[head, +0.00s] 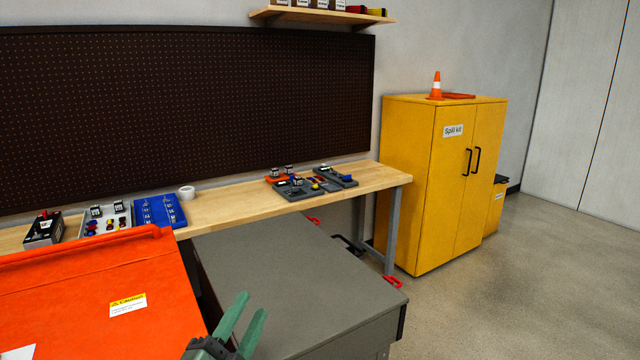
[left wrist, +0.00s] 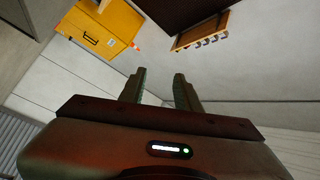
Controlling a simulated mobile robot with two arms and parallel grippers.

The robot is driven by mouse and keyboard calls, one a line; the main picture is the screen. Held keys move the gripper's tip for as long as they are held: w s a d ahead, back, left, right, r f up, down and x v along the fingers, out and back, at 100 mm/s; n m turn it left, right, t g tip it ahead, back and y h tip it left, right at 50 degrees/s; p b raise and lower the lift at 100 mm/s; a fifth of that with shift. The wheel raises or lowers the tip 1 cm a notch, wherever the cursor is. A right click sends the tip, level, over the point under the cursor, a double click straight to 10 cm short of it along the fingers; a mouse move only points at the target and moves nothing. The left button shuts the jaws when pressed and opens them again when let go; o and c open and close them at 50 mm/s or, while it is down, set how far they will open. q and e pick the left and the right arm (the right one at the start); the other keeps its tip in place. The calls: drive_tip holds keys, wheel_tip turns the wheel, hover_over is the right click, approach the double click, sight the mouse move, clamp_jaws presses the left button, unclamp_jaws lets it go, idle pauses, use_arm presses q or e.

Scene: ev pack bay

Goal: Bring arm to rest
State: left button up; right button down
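My left gripper (head: 243,322) shows at the bottom of the head view, with two green fingers pointing up. Its fingers are apart with nothing between them. In the left wrist view the same gripper (left wrist: 160,88) has its two fingers spread, with only wall and ceiling behind the gap. It is in front of the grey cabinet top, to the right of the orange cover; I cannot tell its height above them. My right gripper is in neither view.
An orange cover (head: 100,275) with a caution label fills the lower left. A grey flat-topped unit (head: 290,275) stands beside it. A wooden bench (head: 235,205) with trays runs behind. A yellow spill kit cabinet (head: 410,180) stands at the right; the floor (head: 540,290) there is clear.

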use_arm(q)
drive_tip(key=s+a+f+n+g+y, duration=0.2)
drive_tip(key=a+f+n+y, duration=0.1)
drive_tip(key=f, duration=0.3)
drive_tip(key=s+a+f+n+g+y, duration=0.2)
drive_tip(key=a+f+n+g, duration=0.15)
drive_tip(key=f, duration=0.25)
drive_tip(key=s+a+f+n+g, duration=0.1)
drive_tip(key=s+f+n+g, duration=0.3)
drive_tip(key=s+f, duration=0.6)
drive_tip(key=s+a+f+n+g, duration=0.15)
drive_tip(key=s+f+g, duration=0.5)
drive_tip(key=s, duration=0.85)
wheel_tip(320, 180, down, 26)
drive_tip(key=g, duration=0.2)
drive_tip(key=s+a+f, duration=0.2)
drive_tip(key=s+f, duration=1.4)
drive_tip(key=s, duration=0.1)
drive_tip(key=shift+s+g, duration=0.3)
drive_tip(key=shift+g, duration=0.1)
drive_tip(key=shift+a, duration=0.15)
